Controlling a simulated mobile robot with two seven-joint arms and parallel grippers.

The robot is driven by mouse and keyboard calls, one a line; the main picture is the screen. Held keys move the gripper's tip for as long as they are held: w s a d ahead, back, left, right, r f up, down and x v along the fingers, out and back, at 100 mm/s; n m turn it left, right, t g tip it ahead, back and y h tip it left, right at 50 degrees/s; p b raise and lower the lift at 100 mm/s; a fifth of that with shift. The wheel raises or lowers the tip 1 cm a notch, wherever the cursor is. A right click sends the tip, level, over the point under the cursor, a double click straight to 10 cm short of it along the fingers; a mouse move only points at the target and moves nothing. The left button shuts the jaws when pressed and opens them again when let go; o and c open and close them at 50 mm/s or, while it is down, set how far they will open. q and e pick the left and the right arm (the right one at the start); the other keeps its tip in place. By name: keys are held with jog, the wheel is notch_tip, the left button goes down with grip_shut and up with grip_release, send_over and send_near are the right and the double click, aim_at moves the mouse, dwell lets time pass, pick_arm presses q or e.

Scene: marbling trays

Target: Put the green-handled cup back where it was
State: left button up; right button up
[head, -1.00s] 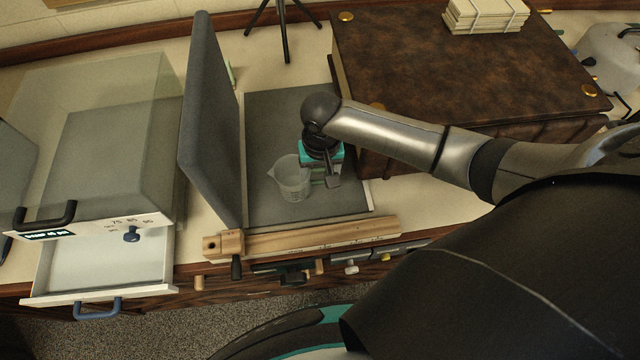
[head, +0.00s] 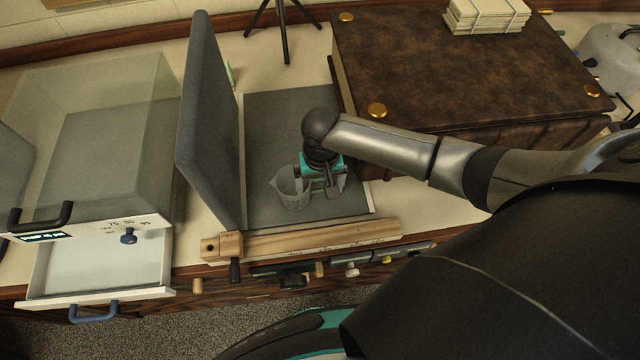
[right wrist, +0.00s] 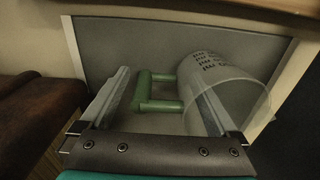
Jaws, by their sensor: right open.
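The clear cup (head: 291,192) with printed marks stands upright on the dark grey panel (head: 265,115), left of my right gripper (head: 330,190). In the right wrist view the cup (right wrist: 228,82) shows at the right. Its green handle (right wrist: 145,92) lies between the two open fingers of my right gripper (right wrist: 160,100), with a gap to the left finger. The right finger overlaps the cup wall in the picture; I cannot tell if they touch. In the head view the gripper hides most of the handle. My left gripper is not in view.
A tall grey padded board (head: 208,120) stands left of the cup. A wooden rail (head: 310,238) runs along the front edge. A big brown book-like case (head: 450,70) is at the right. A clear-covered box (head: 100,120) with an open drawer (head: 100,265) stands at the left.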

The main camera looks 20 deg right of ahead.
notch_tip(320, 180, up, 12)
jog(key=p, duration=0.3)
jog(key=shift+d+r, duration=0.1)
jog(key=shift+r, duration=0.05)
dwell(0.6)
